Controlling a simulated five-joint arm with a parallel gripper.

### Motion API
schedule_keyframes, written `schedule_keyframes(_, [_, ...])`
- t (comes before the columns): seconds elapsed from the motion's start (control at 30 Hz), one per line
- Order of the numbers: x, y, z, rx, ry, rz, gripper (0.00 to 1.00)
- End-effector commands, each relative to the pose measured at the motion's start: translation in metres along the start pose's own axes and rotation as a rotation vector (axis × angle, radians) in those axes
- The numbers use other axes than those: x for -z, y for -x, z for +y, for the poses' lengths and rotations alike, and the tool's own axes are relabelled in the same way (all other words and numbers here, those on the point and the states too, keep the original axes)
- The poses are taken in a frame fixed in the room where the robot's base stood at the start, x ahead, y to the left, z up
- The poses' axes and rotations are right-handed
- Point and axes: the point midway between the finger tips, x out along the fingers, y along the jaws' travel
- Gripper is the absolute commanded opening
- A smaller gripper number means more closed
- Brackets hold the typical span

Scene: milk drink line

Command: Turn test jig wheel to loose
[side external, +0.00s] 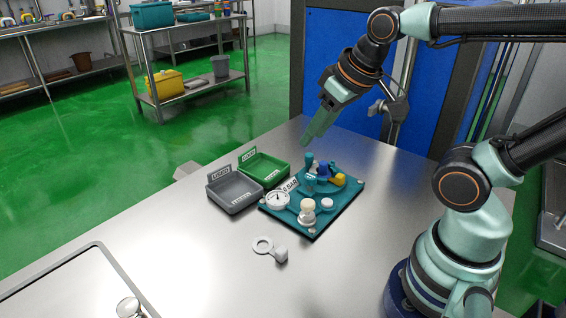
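The test jig is a teal board (318,226) lying on the steel table.
A grey tray (233,204) and a green tray (264,181), both with label plates, stand left of the jig. A light grey ring-ended part (263,245) lies in front. A recessed panel (75,290) is at the front left. The table between is clear.

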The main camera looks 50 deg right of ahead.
Motion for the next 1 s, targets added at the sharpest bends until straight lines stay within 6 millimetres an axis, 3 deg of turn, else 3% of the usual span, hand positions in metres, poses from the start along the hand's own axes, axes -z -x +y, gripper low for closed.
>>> schedule_keyframes(0.07, [0.003, -0.003, 0.004, -0.008, -0.054, -0.024, 0.71])
schedule_keyframes(0.27, [0.021, -0.019, 0.028, -0.060, -0.370, -0.145, 0.71])
schedule_keyframes(0.5, [0.038, -0.055, 0.068, -0.171, -0.825, -0.292, 0.71])
schedule_keyframes(0.7, [0.041, -0.085, 0.097, -0.268, -1.125, -0.377, 0.71])
schedule_keyframes(1.0, [0.037, -0.104, 0.110, -0.321, -1.267, -0.414, 0.71])
